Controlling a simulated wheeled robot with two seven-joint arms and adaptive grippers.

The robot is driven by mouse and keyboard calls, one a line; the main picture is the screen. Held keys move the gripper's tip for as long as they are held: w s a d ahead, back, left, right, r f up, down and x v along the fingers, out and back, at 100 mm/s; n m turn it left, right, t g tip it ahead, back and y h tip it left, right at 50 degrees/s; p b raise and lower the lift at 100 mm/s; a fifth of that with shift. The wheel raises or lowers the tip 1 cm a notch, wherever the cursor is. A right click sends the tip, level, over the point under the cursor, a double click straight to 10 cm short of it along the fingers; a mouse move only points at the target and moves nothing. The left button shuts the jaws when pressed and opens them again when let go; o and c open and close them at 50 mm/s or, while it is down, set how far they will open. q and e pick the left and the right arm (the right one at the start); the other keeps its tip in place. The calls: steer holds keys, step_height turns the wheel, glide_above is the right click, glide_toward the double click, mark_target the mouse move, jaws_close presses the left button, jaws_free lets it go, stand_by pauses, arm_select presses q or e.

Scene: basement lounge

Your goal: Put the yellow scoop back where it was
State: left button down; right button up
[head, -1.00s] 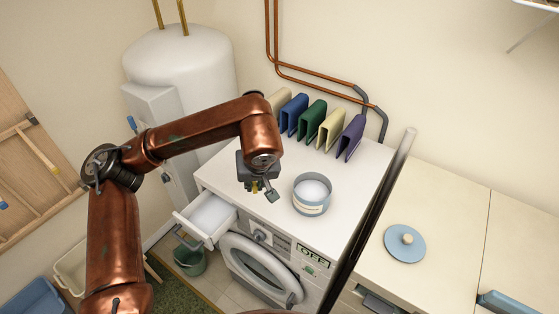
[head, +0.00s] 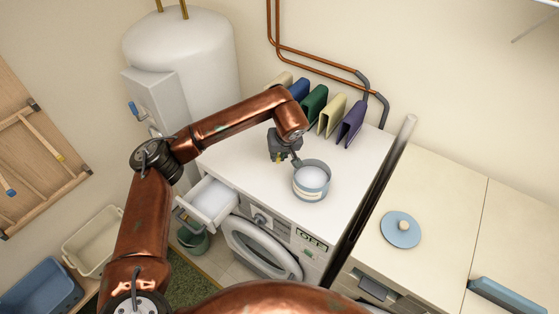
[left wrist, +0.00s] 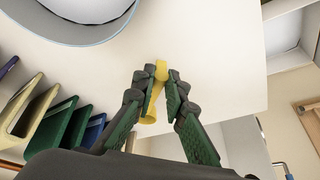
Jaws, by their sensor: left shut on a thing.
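My left gripper (head: 284,157) is shut on the yellow scoop (left wrist: 153,104), holding it above the washing machine top. In the left wrist view the scoop's yellow part stands between the two fingertips (left wrist: 157,82); in the head view it is mostly hidden. A round blue-grey tub (head: 311,188) with a paper label and white powder inside stands open on the machine. The gripper is just left of and behind the tub's rim in the head view. The tub's rim also shows in the left wrist view (left wrist: 88,38). My right gripper is not in view.
The washing machine's drawer (head: 204,207) is pulled open, with white inside. Several coloured upright holders, including a purple one (head: 351,123), line the back of the top. A blue lid (head: 401,230) lies on the right counter. The machine's front right top is clear.

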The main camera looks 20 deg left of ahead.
arm_select(q)
steer(key=f, duration=0.1)
steer(key=f+p, duration=0.1)
steer(key=f, duration=0.1)
steer(key=shift+w+d, duration=0.15)
steer(key=shift+w, duration=0.15)
steer(key=shift+f, duration=0.5)
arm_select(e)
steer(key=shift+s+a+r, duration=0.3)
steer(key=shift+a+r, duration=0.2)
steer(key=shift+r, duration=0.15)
arm_select(q)
steer(key=c, duration=2.4)
jaws_free()
steer(key=shift+f, duration=0.2)
steer(key=o, duration=0.4)
steer(key=shift+o, duration=0.2)
steer(key=shift+r, duration=0.1)
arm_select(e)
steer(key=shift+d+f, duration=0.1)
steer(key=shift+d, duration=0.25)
arm_select(q)
steer(key=shift+r, duration=0.1)
